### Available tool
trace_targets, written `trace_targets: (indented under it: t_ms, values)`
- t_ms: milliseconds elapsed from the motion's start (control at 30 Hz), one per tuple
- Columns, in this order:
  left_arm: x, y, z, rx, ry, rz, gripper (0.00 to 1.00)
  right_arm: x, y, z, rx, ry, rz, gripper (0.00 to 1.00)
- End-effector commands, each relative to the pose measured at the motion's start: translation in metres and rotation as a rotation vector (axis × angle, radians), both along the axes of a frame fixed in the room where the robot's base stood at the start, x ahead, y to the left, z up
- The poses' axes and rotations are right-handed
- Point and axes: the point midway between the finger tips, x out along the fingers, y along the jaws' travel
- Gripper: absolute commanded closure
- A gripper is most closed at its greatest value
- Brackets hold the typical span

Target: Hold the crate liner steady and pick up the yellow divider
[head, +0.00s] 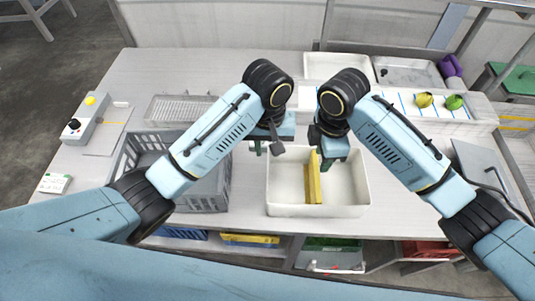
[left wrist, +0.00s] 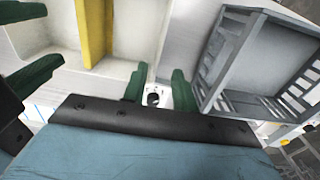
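The crate liner appears to be the white open bin (head: 285,212) at the middle front of the table. The yellow divider (head: 313,185) stands upright across it; it also shows in the left wrist view (left wrist: 91,32). My left gripper (head: 266,148) is at the bin's back left corner. In the left wrist view its green fingers (left wrist: 158,88) are apart, near the bin's wall; whether they touch it I cannot tell. My right gripper (head: 325,155) is over the back of the bin, close to the divider's far end. Its fingers (left wrist: 28,86) look apart, with nothing between them.
A grey slatted crate (head: 205,204) stands left of the bin, partly behind my left arm. A wire rack (head: 175,108) lies behind it. White trays and a board with a yellow and a green vegetable (head: 424,100) are at the back right.

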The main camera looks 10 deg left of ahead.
Motion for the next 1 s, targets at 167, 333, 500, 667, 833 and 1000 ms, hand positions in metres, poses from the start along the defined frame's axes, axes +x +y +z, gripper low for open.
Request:
trace_targets:
  t_ms: [167, 333, 500, 667, 833, 1000]
  values:
    - [-0.002, 0.001, -0.025, 0.004, 0.007, -0.001, 0.72, 0.000, 0.000, 0.000, 0.000, 0.000, 0.000, 0.64]
    - [-0.001, 0.001, -0.058, 0.004, 0.006, 0.000, 0.72, 0.000, 0.000, 0.000, 0.000, 0.000, 0.000, 0.64]
    - [-0.001, 0.001, -0.091, 0.003, 0.005, 0.001, 0.72, 0.000, 0.000, 0.000, 0.000, 0.000, 0.000, 0.64]
    - [0.000, 0.001, -0.114, 0.003, 0.002, 0.001, 0.72, 0.000, 0.000, 0.000, 0.000, 0.000, 0.000, 0.64]
    - [0.000, 0.001, -0.128, 0.002, 0.002, 0.000, 0.72, 0.000, 0.000, 0.000, 0.000, 0.000, 0.000, 0.64]
    - [0.000, 0.000, -0.131, 0.000, 0.000, -0.001, 0.72, 0.000, 0.000, 0.000, 0.000, 0.000, 0.000, 0.64]
